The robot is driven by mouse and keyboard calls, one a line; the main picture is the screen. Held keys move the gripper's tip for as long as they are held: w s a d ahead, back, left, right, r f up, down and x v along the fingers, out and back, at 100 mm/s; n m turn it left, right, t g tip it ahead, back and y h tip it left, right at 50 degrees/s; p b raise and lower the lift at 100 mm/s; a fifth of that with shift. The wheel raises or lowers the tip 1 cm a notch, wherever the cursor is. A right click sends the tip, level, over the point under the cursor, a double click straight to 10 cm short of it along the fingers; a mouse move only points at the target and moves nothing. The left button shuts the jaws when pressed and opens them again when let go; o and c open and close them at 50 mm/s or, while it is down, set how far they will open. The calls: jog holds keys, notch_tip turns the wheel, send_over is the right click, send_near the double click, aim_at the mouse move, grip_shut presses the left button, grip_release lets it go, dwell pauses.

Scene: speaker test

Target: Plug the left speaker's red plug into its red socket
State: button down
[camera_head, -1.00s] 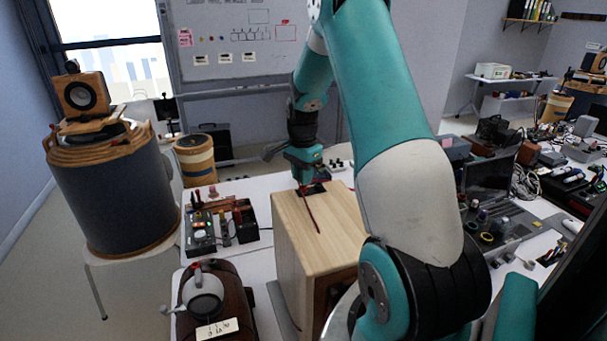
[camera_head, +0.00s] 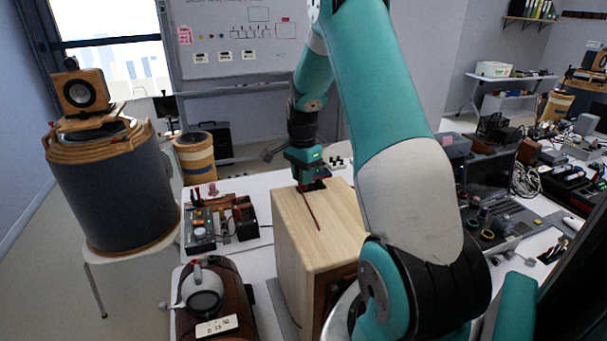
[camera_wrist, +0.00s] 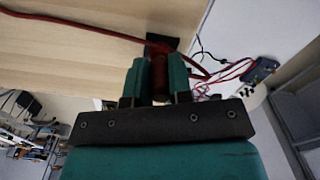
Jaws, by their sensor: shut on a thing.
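The speaker is a pale wooden cabinet (camera_head: 318,235) in the middle of the head view, and its wood panel (camera_wrist: 80,45) fills the upper left of the wrist view. My gripper (camera_head: 308,181) is over the cabinet's far end. In the wrist view my gripper (camera_wrist: 158,72) is shut on a red plug (camera_wrist: 159,80). The plug's far end meets or nearly meets a small black plate (camera_wrist: 162,41) at the panel's edge. A red cable (camera_head: 311,210) lies across the cabinet and also shows in the wrist view (camera_wrist: 75,24). The red socket cannot be made out; contact is unclear.
A black connector with red wires (camera_wrist: 260,71) is beyond the panel's edge. A tool tray (camera_head: 222,224) and a teapot-like device (camera_head: 204,300) stand left of the cabinet. Electronics crowd the bench at right. A small speaker (camera_head: 83,92) sits on a drum at left.

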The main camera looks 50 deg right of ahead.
jog(key=shift+f, duration=0.2)
jog(key=c, duration=0.9)
grip_release()
jog(key=shift+c, duration=0.2)
jog(key=shift+r+p, duration=2.7)
jog(key=shift+r, duration=1.1)
